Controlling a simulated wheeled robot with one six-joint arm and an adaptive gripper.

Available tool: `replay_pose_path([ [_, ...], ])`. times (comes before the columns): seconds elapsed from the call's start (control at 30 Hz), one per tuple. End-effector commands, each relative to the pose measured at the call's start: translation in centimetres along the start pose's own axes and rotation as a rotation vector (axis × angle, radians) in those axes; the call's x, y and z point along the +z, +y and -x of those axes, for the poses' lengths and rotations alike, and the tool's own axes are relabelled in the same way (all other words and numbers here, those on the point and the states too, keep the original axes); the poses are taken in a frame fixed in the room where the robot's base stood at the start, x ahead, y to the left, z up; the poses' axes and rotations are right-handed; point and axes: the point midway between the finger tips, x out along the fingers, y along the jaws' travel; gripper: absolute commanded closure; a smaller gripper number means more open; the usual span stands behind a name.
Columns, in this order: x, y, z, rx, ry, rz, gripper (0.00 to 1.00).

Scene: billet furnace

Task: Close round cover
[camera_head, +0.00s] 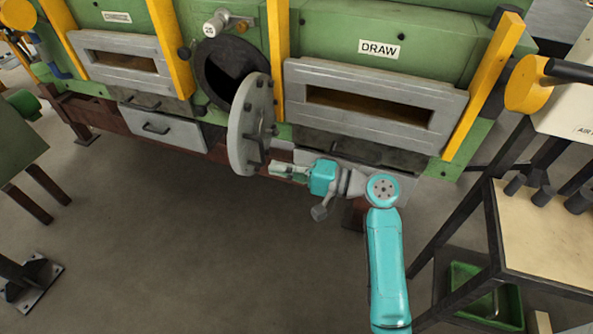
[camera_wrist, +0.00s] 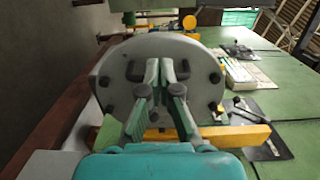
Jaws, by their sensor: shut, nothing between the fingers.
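The round cover (camera_head: 243,128) is a thick grey disc with bolts around its rim. It stands swung open on the front of the green furnace, beside the dark round opening (camera_head: 225,72). In the wrist view the cover (camera_wrist: 120,72) fills the middle, with dark bolts and handle-like parts on its face. My gripper (camera_head: 277,168) is just right of the cover's lower part in the head view. Its fingers (camera_wrist: 163,72) are shut and empty, pointing at the cover's face. I cannot tell whether the fingertips touch it.
The furnace's "DRAW" slot frame (camera_head: 372,100) and yellow posts (camera_head: 277,50) stand behind my arm. A grey drawer (camera_head: 165,128) is at the left. A work table (camera_head: 545,235) stands at the right. The floor (camera_head: 200,265) in front is clear.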

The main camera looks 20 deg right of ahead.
Motion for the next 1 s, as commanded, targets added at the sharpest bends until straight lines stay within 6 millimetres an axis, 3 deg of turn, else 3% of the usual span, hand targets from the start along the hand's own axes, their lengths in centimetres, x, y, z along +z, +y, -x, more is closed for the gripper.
replay_pose_path([
  [0.2, 0.1, 0.0, -4.1, 0.0, -0.004, -0.001, 1.0],
  [0.4, 0.0, 0.0, -6.5, -0.001, -0.001, -0.001, 1.0],
  [1.0, 0.0, 0.0, -7.5, 0.0, 0.005, 0.0, 1.0],
])
